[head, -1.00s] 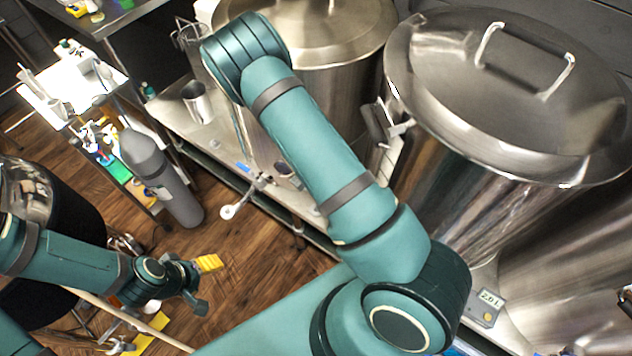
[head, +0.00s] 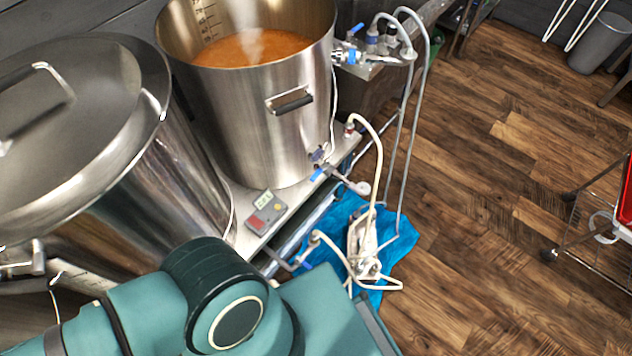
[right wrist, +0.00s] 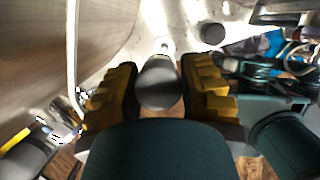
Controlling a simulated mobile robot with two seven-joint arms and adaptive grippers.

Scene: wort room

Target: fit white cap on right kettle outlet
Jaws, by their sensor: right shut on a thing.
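The right kettle (head: 262,115) stands open in the head view, with orange-brown liquid and steam inside. Its outlet valve, with a blue handle (head: 318,174), is low on its front. A short outlet pipe leads from it to a pale round end (head: 362,188). My left gripper is in neither current view.
A lidded kettle (head: 95,150) stands at left. A small display box (head: 266,212) sits on the bench edge. Hoses and a pump (head: 364,245) lie on a blue cloth (head: 405,245) below. A trolley with a red tray (head: 626,195) is at far right. Wooden floor between is clear.

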